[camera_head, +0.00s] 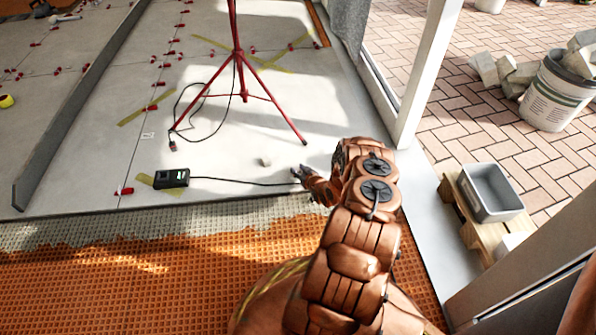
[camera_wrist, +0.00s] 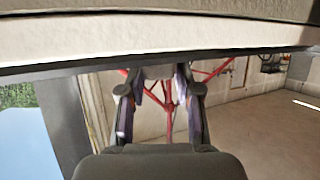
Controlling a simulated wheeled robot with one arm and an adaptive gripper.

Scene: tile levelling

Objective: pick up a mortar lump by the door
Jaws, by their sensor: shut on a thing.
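In the wrist view my gripper (camera_wrist: 161,88) has a finger on each side of a small pale grey piece (camera_wrist: 158,72), which looks like a mortar lump. It is shut on this piece. In the head view the held piece cannot be made out. Another small grey lump (camera_head: 265,162) lies on the tiles to the left of my gripper, apart from it.
A red tripod (camera_head: 238,70) with black cables stands close by. A black box (camera_head: 172,178) lies left, its cable running towards my gripper. The white door frame (camera_head: 425,75), a grey tub (camera_head: 490,192) on a pallet and a rubble bucket (camera_head: 556,95) are right. Orange matting (camera_head: 120,270) lies in front.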

